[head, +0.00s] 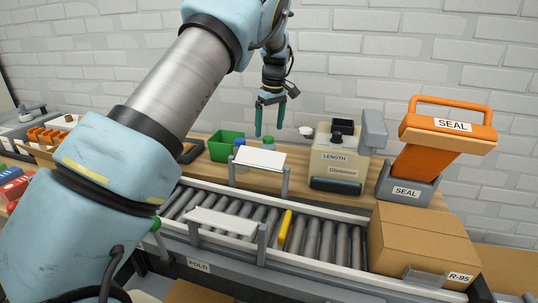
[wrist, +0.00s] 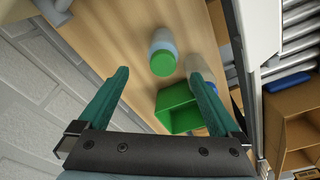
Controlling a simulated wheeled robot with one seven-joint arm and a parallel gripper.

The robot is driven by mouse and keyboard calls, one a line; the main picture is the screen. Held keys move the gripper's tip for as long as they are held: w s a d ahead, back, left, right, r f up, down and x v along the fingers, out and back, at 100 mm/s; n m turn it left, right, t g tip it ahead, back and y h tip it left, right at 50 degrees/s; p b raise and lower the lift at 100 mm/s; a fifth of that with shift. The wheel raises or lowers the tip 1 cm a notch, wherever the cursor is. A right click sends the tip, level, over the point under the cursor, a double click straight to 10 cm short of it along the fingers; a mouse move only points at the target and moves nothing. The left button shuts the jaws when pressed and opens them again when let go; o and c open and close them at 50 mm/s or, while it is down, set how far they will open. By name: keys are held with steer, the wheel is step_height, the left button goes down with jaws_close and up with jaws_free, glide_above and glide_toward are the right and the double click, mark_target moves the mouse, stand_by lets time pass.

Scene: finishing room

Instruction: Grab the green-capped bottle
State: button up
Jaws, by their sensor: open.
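The green-capped bottle (wrist: 163,61) stands on the wooden bench, with a pale translucent body, in the wrist view between and beyond my fingertips. In the head view its green cap (head: 268,140) shows behind the white plate, which hides most of its body. My gripper (head: 269,131) is open and empty, pointing down above the bench near the bottle. In the wrist view the two teal fingers (wrist: 160,75) are spread wide, and neither appears to touch the bottle.
A green bin (head: 226,146) and a blue-capped bottle (head: 240,142) stand left of the bottle. A white plate (head: 260,158) on posts is in front. The LENGTH machine (head: 335,158) is to the right. A roller conveyor (head: 315,238) with a cardboard box (head: 425,240) runs in front.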

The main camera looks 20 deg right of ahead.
mark_target(268, 147)
steer(key=f, duration=0.3)
steer(key=shift+w+a+f+p, duration=0.1)
steer(key=shift+w+f+p, duration=0.1)
steer(key=shift+p, duration=0.15)
step_height(268, 147, down, 5)
steer(key=p, duration=0.2)
steer(key=shift+s+a+r+p, duration=0.1)
steer(key=shift+a+r+p, duration=0.1)
steer(key=shift+p, duration=0.15)
steer(key=shift+f, duration=0.45)
jaws_close()
